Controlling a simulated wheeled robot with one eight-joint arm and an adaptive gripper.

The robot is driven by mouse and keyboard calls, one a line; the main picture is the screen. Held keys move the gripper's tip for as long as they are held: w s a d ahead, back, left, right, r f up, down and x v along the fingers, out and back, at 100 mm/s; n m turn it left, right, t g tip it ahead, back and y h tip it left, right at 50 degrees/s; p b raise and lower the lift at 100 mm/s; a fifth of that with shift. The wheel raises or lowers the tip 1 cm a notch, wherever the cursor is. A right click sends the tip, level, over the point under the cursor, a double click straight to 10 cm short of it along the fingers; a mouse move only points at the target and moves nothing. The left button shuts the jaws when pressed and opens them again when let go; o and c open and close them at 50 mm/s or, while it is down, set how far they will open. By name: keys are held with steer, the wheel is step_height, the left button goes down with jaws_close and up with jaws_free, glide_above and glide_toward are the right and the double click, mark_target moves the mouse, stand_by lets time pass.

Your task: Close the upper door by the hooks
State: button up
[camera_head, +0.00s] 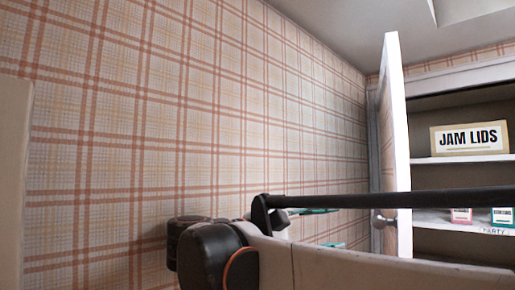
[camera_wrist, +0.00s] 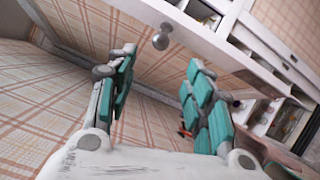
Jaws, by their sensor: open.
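The upper door (camera_head: 397,110) is white and stands open, seen nearly edge-on at the left side of a cupboard in the head view. A round metal knob (camera_head: 384,220) sits low on it. The wrist view shows the knob (camera_wrist: 161,41) beside the door's white edge (camera_wrist: 195,35), just beyond my fingertips. My gripper (camera_wrist: 160,64) is open and empty, with teal pads on both fingers. In the head view my gripper (camera_head: 316,228) is left of the door, partly hidden by my arm. I cannot make out any hooks clearly.
The cupboard's shelves hold a "JAM LIDS" box (camera_head: 469,138) and small pink (camera_head: 461,216) and teal (camera_head: 502,217) boxes. A plaid wall (camera_head: 180,120) runs along the left. A pale upright panel (camera_head: 14,180) stands at the far left.

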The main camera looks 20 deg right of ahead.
steer(key=shift+s+d+f+p, duration=0.15)
steer(key=shift+d+p, duration=0.55)
steer(key=shift+d, duration=2.8)
steer(key=shift+s+d+p, duration=0.1)
steer(key=shift+d+p, duration=0.6)
steer(key=shift+d, duration=2.75)
steer(key=shift+c, duration=0.2)
jaws_close()
